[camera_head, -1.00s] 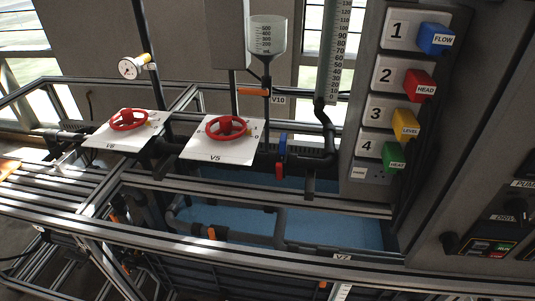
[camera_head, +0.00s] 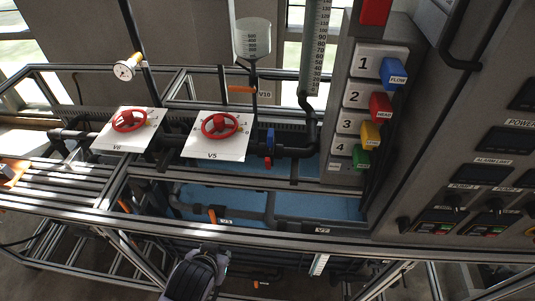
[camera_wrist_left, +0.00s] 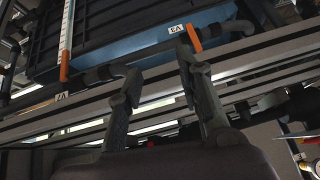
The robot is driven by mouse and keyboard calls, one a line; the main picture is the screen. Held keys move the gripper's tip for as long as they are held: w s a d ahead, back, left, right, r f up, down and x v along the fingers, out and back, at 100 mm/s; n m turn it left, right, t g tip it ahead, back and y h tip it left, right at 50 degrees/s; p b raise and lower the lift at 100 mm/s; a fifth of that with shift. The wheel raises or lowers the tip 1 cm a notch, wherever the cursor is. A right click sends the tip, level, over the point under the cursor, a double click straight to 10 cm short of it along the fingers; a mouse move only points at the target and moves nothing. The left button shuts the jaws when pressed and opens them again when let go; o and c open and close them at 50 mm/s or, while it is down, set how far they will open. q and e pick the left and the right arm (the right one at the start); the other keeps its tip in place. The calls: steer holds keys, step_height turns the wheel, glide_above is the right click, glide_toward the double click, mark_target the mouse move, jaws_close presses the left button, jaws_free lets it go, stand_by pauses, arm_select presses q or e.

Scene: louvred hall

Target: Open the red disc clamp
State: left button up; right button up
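Two red disc handwheels show in the head view. One (camera_head: 221,126) is on the white plate marked V5, the other (camera_head: 129,120) on the white plate marked V6. A small red part (camera_head: 267,163) hangs under a blue part (camera_head: 270,140) on the pipe right of V5. I cannot tell which of these is the red disc clamp. My left gripper (camera_head: 203,262) is low at the bottom of the head view, in front of the frame and apart from them. In the left wrist view its fingers (camera_wrist_left: 158,62) are spread and empty. My right gripper is not in view.
A metal rail (camera_head: 300,241) runs across between my left gripper and the blue tank. Orange valve handles (camera_head: 212,214) (camera_wrist_left: 194,36) stand near it. A grey panel with coloured tags (camera_head: 375,75) rises at the right.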

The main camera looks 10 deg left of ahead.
mark_target(267, 163)
arm_select(q)
steer(key=w+d+r+t, duration=0.1)
steer(key=r, duration=0.1)
steer(key=w+d+r+t, duration=0.1)
steer(key=w+d+r, duration=0.2)
steer(key=w+r, duration=0.1)
steer(key=shift+d+n+t+p, duration=0.2)
steer(key=shift+n+t+p, duration=0.1)
steer(key=shift+t, duration=0.1)
steer(key=w+d+r+t, duration=0.4)
steer(key=d+r, duration=0.2)
steer(key=r, duration=0.3)
steer(key=shift+h, duration=0.3)
steer(key=p+x, duration=0.5)
steer(key=x, duration=1.2)
steer(key=shift+a, duration=0.1)
steer(key=shift+c, duration=0.2)
steer(key=shift+f, duration=0.1)
jaws_close()
